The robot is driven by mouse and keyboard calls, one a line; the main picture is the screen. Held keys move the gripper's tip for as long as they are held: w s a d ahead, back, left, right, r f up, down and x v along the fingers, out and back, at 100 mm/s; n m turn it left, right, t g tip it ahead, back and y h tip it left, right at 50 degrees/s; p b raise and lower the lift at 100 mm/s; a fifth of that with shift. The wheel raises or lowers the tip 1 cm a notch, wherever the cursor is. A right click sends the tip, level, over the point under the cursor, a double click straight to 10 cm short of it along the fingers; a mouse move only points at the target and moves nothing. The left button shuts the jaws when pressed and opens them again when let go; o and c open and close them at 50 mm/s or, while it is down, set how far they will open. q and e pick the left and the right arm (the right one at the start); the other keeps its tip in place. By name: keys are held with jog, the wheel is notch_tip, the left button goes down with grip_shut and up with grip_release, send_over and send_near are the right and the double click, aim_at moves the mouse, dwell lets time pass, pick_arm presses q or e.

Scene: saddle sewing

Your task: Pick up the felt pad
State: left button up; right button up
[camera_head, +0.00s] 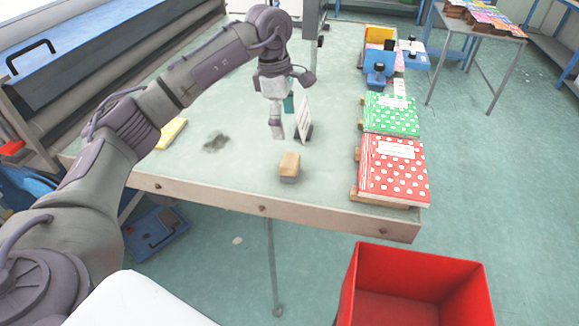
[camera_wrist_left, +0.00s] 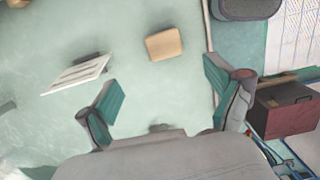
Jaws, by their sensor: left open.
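A small tan block with rounded corners (camera_head: 289,163), which may be the felt pad, lies on the pale green table (camera_head: 235,175) near its front edge. It also shows in the left wrist view (camera_wrist_left: 164,44), beyond the fingertips and between their lines. My left gripper (camera_head: 282,118) is over the table, behind the block in the head view. Its two teal-tipped fingers are spread wide and empty in the left wrist view (camera_wrist_left: 163,84). The block is apart from the fingers. My right gripper is not in view.
A white card on a dark stand (camera_head: 304,122) stands close beside my left gripper. Red (camera_head: 394,168) and green (camera_head: 390,113) dotted items lie at the table's right side. A yellow item (camera_head: 172,133) lies left. A red bin (camera_head: 415,265) stands in front.

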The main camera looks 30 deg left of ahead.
aim_at(289, 159)
pick_arm(q)
jog(key=f, duration=0.2)
jog(key=f+p, duration=0.1)
jog(key=f, duration=0.2)
jog(key=f+p, duration=0.1)
jog(key=f, duration=0.2)
jog(key=shift+d+f, duration=0.15)
jog(key=shift+d, duration=0.25)
jog(key=f+p, duration=0.1)
jog(key=f, duration=0.1)
jog(key=f+p, duration=0.1)
jog(key=f, duration=0.1)
jog(key=shift+s+d+p, duration=0.2)
jog(key=shift+d+p, duration=0.2)
jog(key=shift+w+f, duration=0.1)
jog(key=shift+f, duration=0.5)
jog(key=c, duration=1.3)
